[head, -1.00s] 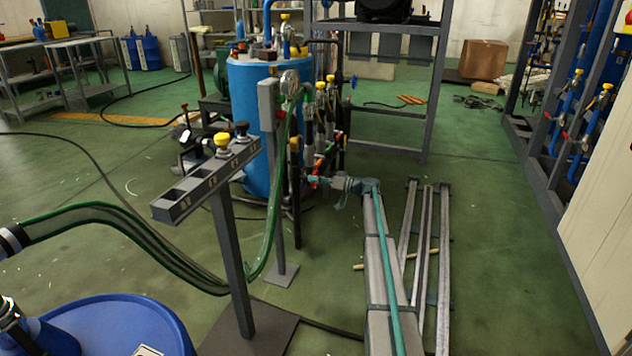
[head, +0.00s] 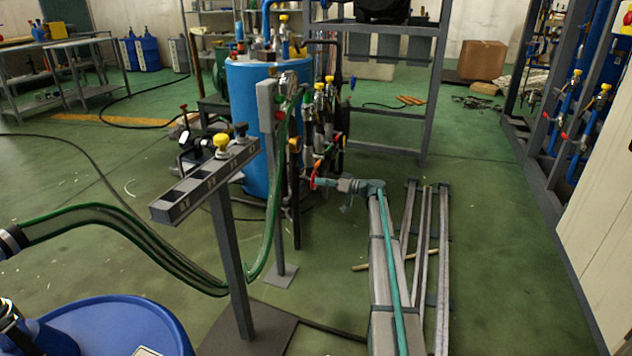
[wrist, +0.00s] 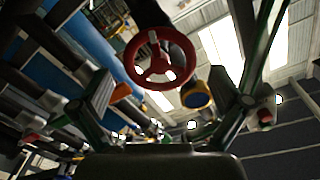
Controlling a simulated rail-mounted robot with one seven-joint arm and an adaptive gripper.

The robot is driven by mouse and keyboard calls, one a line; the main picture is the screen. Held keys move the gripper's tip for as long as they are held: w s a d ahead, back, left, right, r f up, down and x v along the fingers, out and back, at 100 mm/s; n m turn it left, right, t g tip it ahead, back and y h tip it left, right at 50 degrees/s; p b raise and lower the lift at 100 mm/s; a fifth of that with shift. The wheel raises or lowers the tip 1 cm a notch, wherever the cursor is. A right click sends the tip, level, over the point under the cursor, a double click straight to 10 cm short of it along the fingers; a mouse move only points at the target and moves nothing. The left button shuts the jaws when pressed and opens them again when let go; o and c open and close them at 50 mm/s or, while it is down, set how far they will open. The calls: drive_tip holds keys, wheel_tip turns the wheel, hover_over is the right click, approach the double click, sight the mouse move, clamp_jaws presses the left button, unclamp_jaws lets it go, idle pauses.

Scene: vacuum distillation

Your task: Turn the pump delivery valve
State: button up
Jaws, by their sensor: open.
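A red handwheel (wrist: 160,57) with spokes, on a dark stem, shows in the upper middle of the wrist view. In the head view a red wheel (head: 313,175), seen almost edge-on, sits low among the pipes in front of the blue tank. I take them to be the same wheel. My gripper (wrist: 163,88) is open, its two fingers spread to the left and right just below the wheel. I see no contact with the wheel. In the head view my gripper (head: 335,184) points left at the wheel and looks small, so its fingertips are unclear.
A blue tank (head: 252,125) stands behind the pipes. A grey post with a slotted bracket (head: 205,183) and green hoses (head: 110,225) stand to the left.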

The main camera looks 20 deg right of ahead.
drive_tip(key=v, duration=0.9)
drive_tip(key=shift+s, duration=0.2)
drive_tip(key=shift+d, duration=0.1)
